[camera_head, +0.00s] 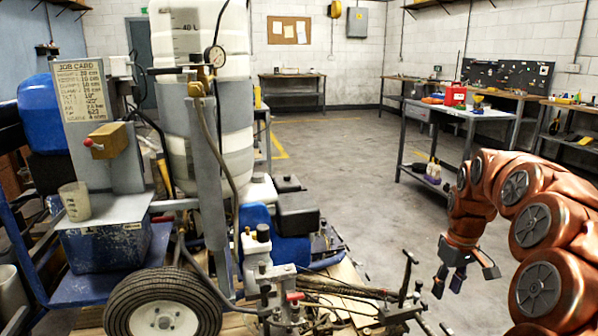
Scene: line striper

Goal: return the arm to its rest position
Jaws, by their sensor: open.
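My arm (535,225), copper-coloured with grey round joint caps, comes in from the right edge. It curves up and then down to my gripper (460,284). My gripper hangs with its dark fingers pointing down and spread apart. It is open, with nothing visible between the fingers. It is in front of the floor, right of the line striper's low front parts. The line striper (286,249) stands on the left and centre, with a tall translucent tank (203,110) and a pressure gauge (215,56).
A metal workbench (462,110) with a red container (455,95) stands behind my arm. A job card (82,90) and a beaker (75,201) are at left. The middle floor (335,165) is clear.

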